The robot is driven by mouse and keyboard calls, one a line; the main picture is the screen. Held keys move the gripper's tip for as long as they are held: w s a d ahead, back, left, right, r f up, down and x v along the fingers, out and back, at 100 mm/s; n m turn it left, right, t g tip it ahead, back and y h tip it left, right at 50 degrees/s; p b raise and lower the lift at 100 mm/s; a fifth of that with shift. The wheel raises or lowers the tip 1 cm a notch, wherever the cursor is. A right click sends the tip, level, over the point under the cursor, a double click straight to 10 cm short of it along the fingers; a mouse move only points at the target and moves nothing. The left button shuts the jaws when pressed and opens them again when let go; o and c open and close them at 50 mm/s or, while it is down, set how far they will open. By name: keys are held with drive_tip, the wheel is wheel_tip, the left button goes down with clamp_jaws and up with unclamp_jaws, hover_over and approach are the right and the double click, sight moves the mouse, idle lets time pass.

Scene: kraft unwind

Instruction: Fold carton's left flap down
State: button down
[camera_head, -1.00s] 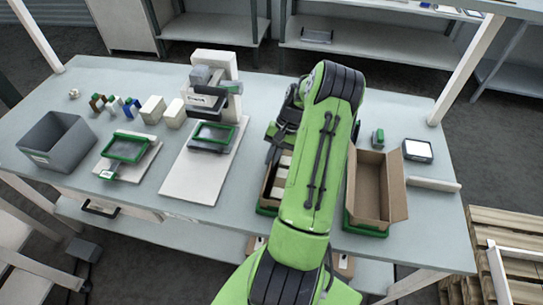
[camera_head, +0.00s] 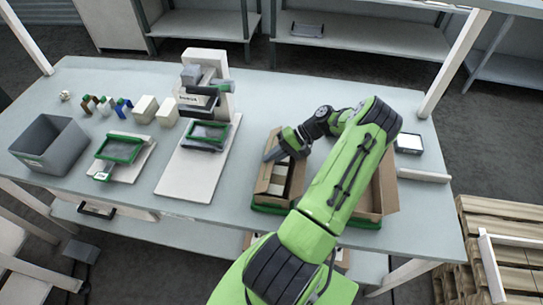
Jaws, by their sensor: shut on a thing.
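An open brown carton (camera_head: 265,184) stands on a green base near the table's front, with pale items inside. My gripper (camera_head: 273,154) is at the carton's far end, by the top of its left side. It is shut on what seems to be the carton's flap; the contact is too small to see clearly. A second open carton (camera_head: 388,190) stands to the right on a green base, partly hidden behind my green arm.
A white board with a press-like device (camera_head: 208,95) stands left of the carton. Further left are a grey bin (camera_head: 50,146), a green-framed tray (camera_head: 120,150) and small blocks. A small scale-like device (camera_head: 409,143) and a white bar (camera_head: 424,175) lie at right.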

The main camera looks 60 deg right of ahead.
idle(0.4)
drive_tip(key=c, duration=1.3)
unclamp_jaws()
drive_tip(key=v, duration=1.5)
drive_tip(key=shift+s+d+r, duration=0.1)
drive_tip(key=shift+s+d, duration=0.2)
drive_tip(key=shift+c, duration=0.4)
